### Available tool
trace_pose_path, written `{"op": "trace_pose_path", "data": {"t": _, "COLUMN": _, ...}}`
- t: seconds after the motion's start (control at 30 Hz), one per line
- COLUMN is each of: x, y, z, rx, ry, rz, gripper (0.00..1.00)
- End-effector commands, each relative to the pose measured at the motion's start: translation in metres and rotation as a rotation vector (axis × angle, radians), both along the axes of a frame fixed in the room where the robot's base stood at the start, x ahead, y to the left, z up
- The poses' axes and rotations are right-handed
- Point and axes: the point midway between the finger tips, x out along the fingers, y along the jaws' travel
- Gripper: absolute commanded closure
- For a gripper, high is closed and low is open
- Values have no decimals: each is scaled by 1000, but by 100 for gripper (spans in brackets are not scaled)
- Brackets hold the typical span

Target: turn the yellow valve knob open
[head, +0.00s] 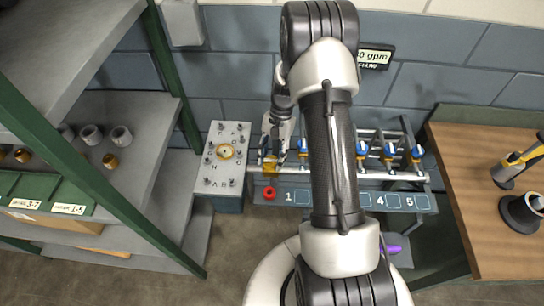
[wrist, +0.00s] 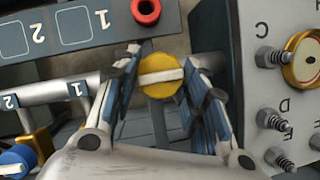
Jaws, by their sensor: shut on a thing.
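The yellow valve knob (wrist: 160,77) is a round yellow disc with a pale bar across its face, lying nearly level in the wrist view. My gripper (wrist: 167,62) has one finger on each side of the knob and is shut on it. In the head view the gripper (head: 276,152) reaches down at the left end of the pipe rack, with the yellow knob (head: 270,168) partly hidden by it. A flow display (head: 375,57) on the wall reads gpm, its number partly covered by my arm.
Several blue valves (head: 389,152) stand along the rack to the right. A numbered panel (head: 420,202) runs in front, with a red ring (head: 269,193) at its left. A grey bolted casing (head: 222,185) stands close left of the gripper. Shelves are left, a wooden bench (head: 460,200) right.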

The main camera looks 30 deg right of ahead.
Motion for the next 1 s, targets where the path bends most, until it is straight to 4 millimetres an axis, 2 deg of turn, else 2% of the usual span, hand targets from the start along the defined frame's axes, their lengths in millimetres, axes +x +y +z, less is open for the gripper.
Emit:
{"op": "trace_pose_path", "data": {"t": 0.27, "x": 0, "y": 0, "z": 0, "rx": 1, "ry": 0, "rz": 3, "gripper": 84}}
{"op": "trace_pose_path", "data": {"t": 0.3, "x": 0, "y": 0, "z": 0, "rx": 1, "ry": 0, "rz": 3, "gripper": 59}}
{"op": "trace_pose_path", "data": {"t": 0.57, "x": 0, "y": 0, "z": 0, "rx": 1, "ry": 1, "rz": 1, "gripper": 41}}
{"op": "trace_pose_path", "data": {"t": 0.87, "x": 0, "y": 0, "z": 0, "rx": 1, "ry": 1, "rz": 0, "gripper": 41}}
{"op": "trace_pose_path", "data": {"t": 1.0, "x": 2, "y": -2, "z": 7, "rx": 1, "ry": -1, "rz": 0, "gripper": 41}}
